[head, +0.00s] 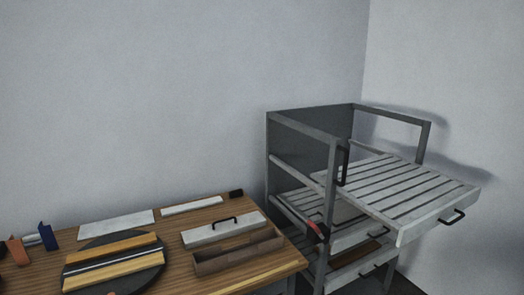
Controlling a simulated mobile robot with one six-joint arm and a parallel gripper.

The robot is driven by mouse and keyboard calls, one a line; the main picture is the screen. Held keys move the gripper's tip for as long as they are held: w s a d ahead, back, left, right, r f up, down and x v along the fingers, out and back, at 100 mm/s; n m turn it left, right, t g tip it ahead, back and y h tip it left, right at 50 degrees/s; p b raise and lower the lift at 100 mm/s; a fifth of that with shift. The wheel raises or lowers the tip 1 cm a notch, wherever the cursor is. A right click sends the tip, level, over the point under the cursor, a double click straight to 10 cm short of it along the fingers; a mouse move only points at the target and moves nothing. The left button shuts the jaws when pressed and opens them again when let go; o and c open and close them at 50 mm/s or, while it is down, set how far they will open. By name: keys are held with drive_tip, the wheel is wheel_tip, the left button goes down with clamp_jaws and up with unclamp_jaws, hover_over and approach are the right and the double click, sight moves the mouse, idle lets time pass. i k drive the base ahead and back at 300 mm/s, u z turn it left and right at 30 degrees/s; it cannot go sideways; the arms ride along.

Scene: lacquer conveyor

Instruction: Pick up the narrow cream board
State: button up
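A narrow pale board (190,208), off-white to cream, lies flat near the back edge of the wooden bench. A wider pale board (116,224) lies to its left. A dark round disc (138,281) in front carries an orange-brown board (110,247), a thin pale strip and a yellowish board (112,271), side by side. The dim light makes the exact shades hard to tell. My gripper is not in view.
A pale panel with a black handle (222,231) and a brown open tray (238,253) occupy the bench's right. Blue and orange pieces (44,236) stand at far left. A grey rack (333,190) stands right, its slatted upper tray (402,235) sticking out.

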sight(83, 280)
drive_tip(key=u, duration=4.1)
drive_tip(key=i, duration=0.1)
drive_tip(key=z, duration=2.7)
